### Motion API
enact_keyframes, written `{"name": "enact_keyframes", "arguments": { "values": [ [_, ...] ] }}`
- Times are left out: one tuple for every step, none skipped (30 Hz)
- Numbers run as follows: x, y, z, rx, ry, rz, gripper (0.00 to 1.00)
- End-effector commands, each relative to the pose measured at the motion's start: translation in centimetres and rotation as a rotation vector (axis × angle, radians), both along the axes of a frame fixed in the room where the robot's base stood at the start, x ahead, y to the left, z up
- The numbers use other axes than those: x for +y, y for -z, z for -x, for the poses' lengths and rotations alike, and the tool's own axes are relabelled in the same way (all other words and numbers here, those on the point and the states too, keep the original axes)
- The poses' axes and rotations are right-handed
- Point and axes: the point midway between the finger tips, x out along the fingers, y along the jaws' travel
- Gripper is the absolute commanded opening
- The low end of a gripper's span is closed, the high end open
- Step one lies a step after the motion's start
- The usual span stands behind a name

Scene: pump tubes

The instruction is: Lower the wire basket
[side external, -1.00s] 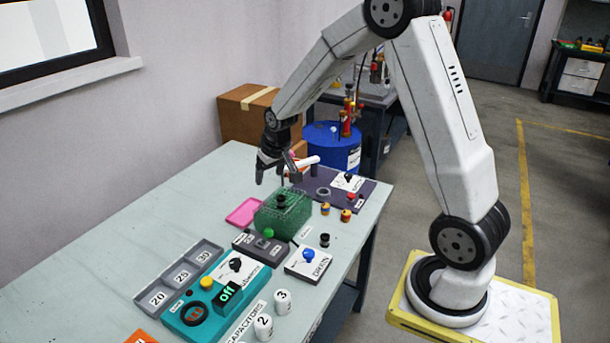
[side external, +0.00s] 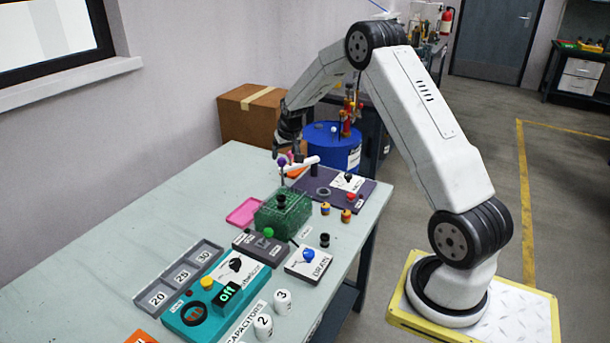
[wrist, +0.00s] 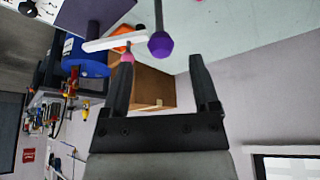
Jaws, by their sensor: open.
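A green mesh-like box (side external: 283,219), the only thing here resembling a wire basket, stands on the table in the side view. A black knob (side external: 281,201) rises at its top; whether an inner basket is separate cannot be told. My gripper (side external: 288,154) is above and behind the box, apart from it, open and empty. In the wrist view my gripper (wrist: 161,60) has its fingers wide apart. A purple ball knob (wrist: 161,44) on a dark rod shows beyond the fingertips, in line with the gap.
A white tube (side external: 301,163) stands out near my gripper, above a dark panel (side external: 322,191). A pink tray (side external: 244,211) lies left of the green box. A teal control unit (side external: 214,295) reading "off" and a DRAIN plate (side external: 308,263) are in front.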

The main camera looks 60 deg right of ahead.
Motion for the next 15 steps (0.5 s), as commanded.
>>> {"name": "enact_keyframes", "arguments": {
  "values": [
    [0.0, 0.3, -0.1, 0.001, 0.0, -0.001, 0.77],
    [-0.1, 0.5, -0.1, 0.001, -0.001, 0.0, 0.77],
    [-0.1, 0.8, -0.3, 0.001, -0.001, 0.0, 0.77],
    [-0.2, 1.0, -0.3, 0.001, -0.001, 0.0, 0.77],
    [-0.2, 1.2, -0.4, 0.0, -0.001, 0.0, 0.77],
    [-0.3, 1.6, -0.5, 0.001, -0.001, 0.0, 0.77],
    [-0.4, 1.9, -0.6, 0.002, -0.001, -0.001, 0.77],
    [-0.4, 2.2, -0.7, 0.002, -0.001, -0.001, 0.77],
    [-0.5, 2.6, -0.9, 0.001, -0.001, 0.0, 0.77],
    [-0.6, 2.9, -0.9, 0.002, -0.001, -0.001, 0.77],
    [-0.7, 3.2, -1.0, 0.002, -0.001, -0.001, 0.77],
    [-0.8, 3.6, -1.2, 0.002, -0.001, -0.001, 0.77],
    [-0.8, 3.9, -1.3, 0.002, -0.001, -0.001, 0.77],
    [-0.9, 4.2, -1.4, 0.002, -0.001, -0.001, 0.77],
    [-1.0, 4.6, -1.5, 0.002, -0.001, -0.001, 0.77]
  ]
}}
